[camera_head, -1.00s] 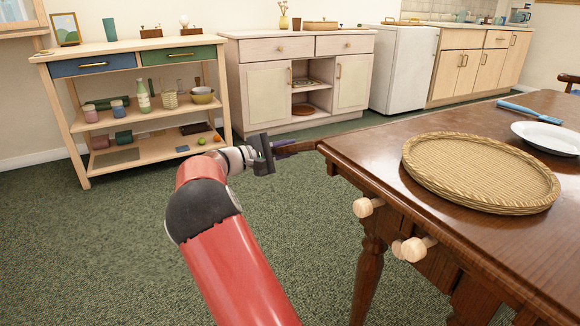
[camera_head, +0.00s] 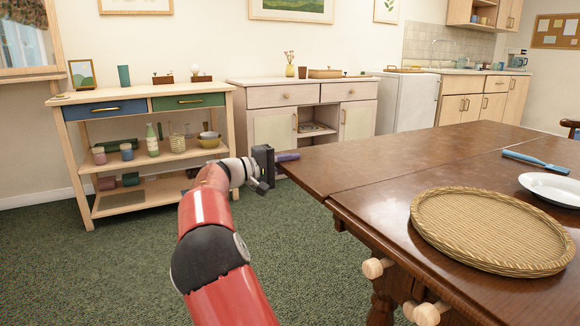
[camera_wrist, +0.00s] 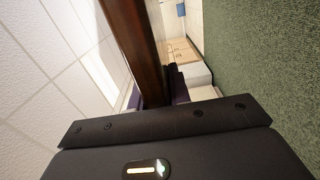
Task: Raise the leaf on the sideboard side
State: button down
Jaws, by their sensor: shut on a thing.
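The sideboard-side leaf (camera_head: 345,165) is a dark brown board on the left side of the wooden table (camera_head: 400,205). It looks about level with the tabletop, with a seam between them. My gripper (camera_head: 286,157) is shut on the leaf's outer edge at its near left corner. In the wrist view, the leaf (camera_wrist: 138,40) runs between the purple fingers (camera_wrist: 165,88). Pale wooden knobs (camera_head: 376,267) stick out under the table's near edge. The leaf's underside and any support beneath it are hidden.
The pale sideboard (camera_head: 268,98) and a shelf unit with drawers (camera_head: 140,94) stand along the wall. Green carpet (camera_head: 130,265) is clear around my arm.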

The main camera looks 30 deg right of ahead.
jog(key=shift+r, duration=0.35)
jog(key=c, duration=1.3)
grip_release()
jog(key=shift+f, duration=0.1)
jog(key=shift+a, duration=0.1)
jog(key=shift+a, duration=0.35)
jog(key=a, duration=0.7)
jog(key=shift+w, duration=0.25)
